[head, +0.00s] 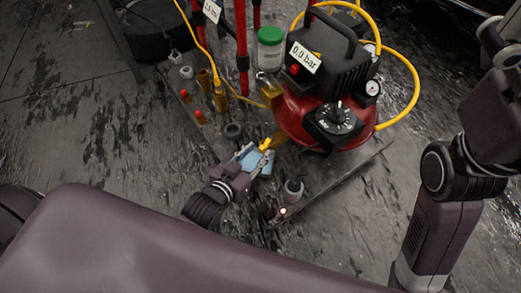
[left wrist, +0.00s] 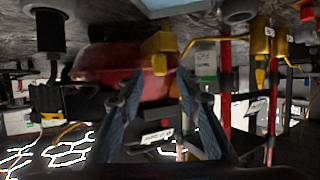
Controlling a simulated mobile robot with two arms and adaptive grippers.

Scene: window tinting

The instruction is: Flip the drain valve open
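The compressor has a red tank (head: 300,122) and a black top labelled 0.0 bar (head: 303,57). A small yellow valve part (head: 267,144) sticks out low on the tank's left side. My left gripper (head: 257,157) is right beside it; contact cannot be told. In the left wrist view, which looks upside down, the two fingers (left wrist: 160,80) stand apart with a gap between them. The red tank (left wrist: 105,62) and a yellow fitting (left wrist: 158,45) with a red-orange part lie beyond the fingertips. My right arm shows at the right edge of the head view; its gripper is out of view.
A yellow hose (head: 413,90) loops around the compressor's right. A green-lidded jar (head: 270,48) stands by the compressor. Brass fittings (head: 220,98) and red stand legs (head: 241,50) are at left. A small grey container (head: 293,190) sits right of my left gripper. The floor is dark and wet-looking.

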